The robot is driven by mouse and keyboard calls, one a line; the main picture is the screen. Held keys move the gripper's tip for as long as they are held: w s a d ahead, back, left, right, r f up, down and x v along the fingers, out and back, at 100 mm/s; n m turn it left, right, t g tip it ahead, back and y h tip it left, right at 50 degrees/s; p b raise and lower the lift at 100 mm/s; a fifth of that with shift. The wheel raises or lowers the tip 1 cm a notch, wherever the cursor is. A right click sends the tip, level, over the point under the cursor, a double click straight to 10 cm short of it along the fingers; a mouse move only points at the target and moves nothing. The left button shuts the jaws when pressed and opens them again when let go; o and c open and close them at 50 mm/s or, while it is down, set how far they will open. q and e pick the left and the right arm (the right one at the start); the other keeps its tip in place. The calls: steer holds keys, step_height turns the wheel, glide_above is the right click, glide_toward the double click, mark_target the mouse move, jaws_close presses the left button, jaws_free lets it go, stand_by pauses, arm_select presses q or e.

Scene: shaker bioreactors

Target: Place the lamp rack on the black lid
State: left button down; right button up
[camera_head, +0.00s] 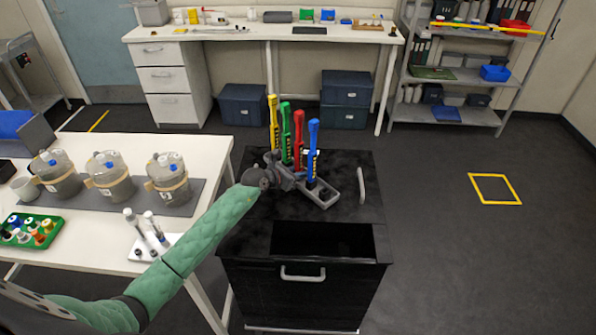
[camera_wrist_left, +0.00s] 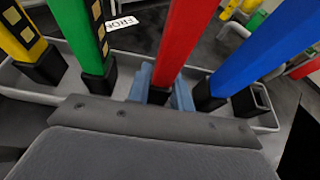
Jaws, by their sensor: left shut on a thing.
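The lamp rack (camera_head: 322,203) is a grey tray holding a yellow lamp (camera_head: 273,122), a green lamp (camera_head: 286,132), a red lamp (camera_head: 298,138) and a blue lamp (camera_head: 312,150), all roughly upright. It is over the black lid (camera_head: 342,170) of the black cabinet; I cannot tell if it touches the lid. My left gripper (camera_head: 288,176) is at the rack's near side. In the left wrist view, its light-blue fingers (camera_wrist_left: 161,92) are on either side of the red lamp's dark base, closed on the rack. My right gripper is not in view.
The cabinet has an open compartment (camera_head: 325,240) in front of the lid and a handle (camera_head: 361,186) on the right of the top. The white table (camera_head: 95,228) at left holds several flasks, a green tray (camera_head: 30,231) and a white stand (camera_head: 155,246).

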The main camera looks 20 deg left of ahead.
arm_select(q)
steer(key=c, duration=1.6)
jaws_free()
steer(key=shift+f, duration=0.1)
steer(key=o, duration=0.3)
steer(key=shift+o, duration=0.3)
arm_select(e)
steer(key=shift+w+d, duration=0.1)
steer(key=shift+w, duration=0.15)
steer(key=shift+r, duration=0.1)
arm_select(q)
steer(key=shift+s+a, duration=0.1)
steer(key=shift+s, duration=0.1)
steer(key=b+v, duration=0.4)
steer(key=v, duration=0.6)
steer(key=shift+s+a+r, duration=0.15)
steer(key=shift+s+r, duration=0.05)
steer(key=shift+s+a+r, duration=0.25)
steer(key=shift+s+r, duration=0.05)
steer(key=shift+s, duration=0.1)
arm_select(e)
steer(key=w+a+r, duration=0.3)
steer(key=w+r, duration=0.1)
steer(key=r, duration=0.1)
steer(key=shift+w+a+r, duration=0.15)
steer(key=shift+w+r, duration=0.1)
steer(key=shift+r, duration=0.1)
